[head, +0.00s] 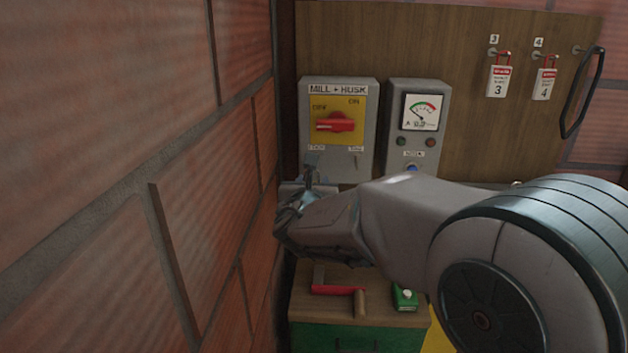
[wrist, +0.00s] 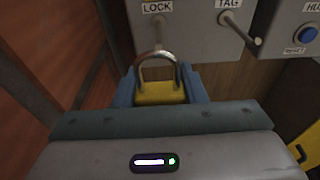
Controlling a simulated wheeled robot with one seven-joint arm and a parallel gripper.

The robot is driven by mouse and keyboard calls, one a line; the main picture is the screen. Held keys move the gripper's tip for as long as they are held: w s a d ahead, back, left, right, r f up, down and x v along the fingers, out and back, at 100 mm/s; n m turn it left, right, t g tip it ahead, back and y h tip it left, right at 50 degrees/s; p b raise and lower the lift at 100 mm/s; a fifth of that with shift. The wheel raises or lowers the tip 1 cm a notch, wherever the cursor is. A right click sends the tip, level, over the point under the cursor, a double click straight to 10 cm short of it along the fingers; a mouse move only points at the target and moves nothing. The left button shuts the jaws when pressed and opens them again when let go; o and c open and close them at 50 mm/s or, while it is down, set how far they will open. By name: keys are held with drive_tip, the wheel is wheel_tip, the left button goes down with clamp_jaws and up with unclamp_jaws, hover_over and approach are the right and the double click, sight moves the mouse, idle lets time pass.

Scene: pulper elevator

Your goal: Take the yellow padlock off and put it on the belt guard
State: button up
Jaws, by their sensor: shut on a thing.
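The yellow padlock (wrist: 160,92) sits between the blue fingers of my gripper (wrist: 160,95) in the wrist view, its grey shackle pointing up. My gripper is shut on its body. The shackle is close below the peg marked LOCK (wrist: 157,18) on the grey switch box; I cannot tell whether it is still around the peg. In the head view my gripper (head: 300,203) is just below the MILL + HUSK box (head: 338,128), and the padlock is hidden there. A yellow part shows at the right edge of the wrist view (wrist: 304,147); I cannot tell whether it is the belt guard.
A brick wall (head: 130,180) stands close on the left. A meter box (head: 415,125) is right of the switch box. Red tags (head: 498,80) and a black handle (head: 583,92) hang on the board. A wooden-topped green cabinet (head: 355,338) below holds a red-and-wood tool and a green item.

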drive_tip(key=s+b, duration=0.2)
drive_tip(key=s, duration=1)
drive_tip(key=w+d+f+m+h, duration=0.1)
drive_tip(key=w+d+f, duration=0.1)
drive_tip(key=d+f, duration=0.4)
drive_tip(key=w+d+f+m+h, duration=0.1)
drive_tip(key=w+d+f, duration=0.2)
drive_tip(key=d+f, duration=0.3)
drive_tip(key=w+d+f+m+h, duration=0.1)
drive_tip(key=w+d+f+h, duration=0.1)
drive_tip(key=d+f, duration=0.4)
drive_tip(key=shift+w+d+f+g, duration=0.1)
drive_tip(key=shift+w+f+g, duration=0.1)
drive_tip(key=shift+f, duration=0.75)
drive_tip(key=shift+w+d+f+g, duration=0.1)
drive_tip(key=shift+w+f, duration=0.15)
drive_tip(key=shift+f, duration=0.75)
drive_tip(key=shift+w+d+f+g, duration=0.1)
drive_tip(key=shift+w+f, duration=0.1)
drive_tip(key=shift+f, duration=0.75)
